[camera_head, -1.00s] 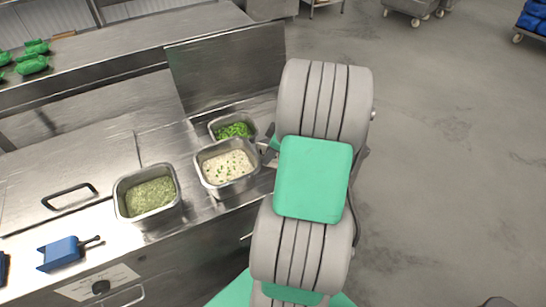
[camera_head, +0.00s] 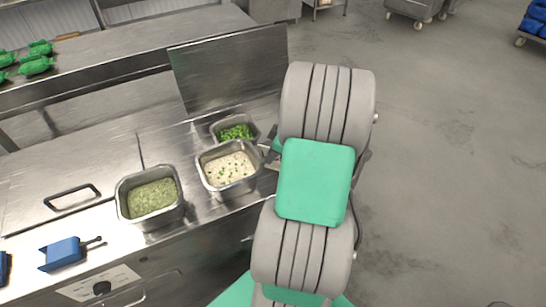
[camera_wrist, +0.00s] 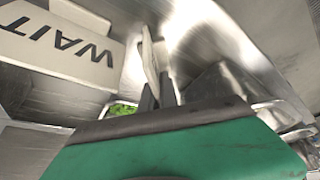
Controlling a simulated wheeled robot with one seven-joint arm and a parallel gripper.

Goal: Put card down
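A white card with the word WAIT (camera_wrist: 60,48) shows at the upper left of the wrist view, beside the fingers. It looks like a folded or block-shaped piece. My gripper (camera_wrist: 156,62) points away from the camera, its two narrow fingers close together. A strip of background shows between the card's edge and the fingers. Whether the fingers touch or hold any part of the card is unclear. In the head view my arm hides most of the gripper and the card, beside the steel pans.
A pan of white mix (camera_head: 246,187), a pan of green peas or beans (camera_head: 256,128) and a pan of green paste (camera_head: 182,207) sit in the counter (camera_head: 75,160). A blue tool (camera_head: 62,252) lies at front left. Green bags (camera_head: 36,65) lie on the back shelf.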

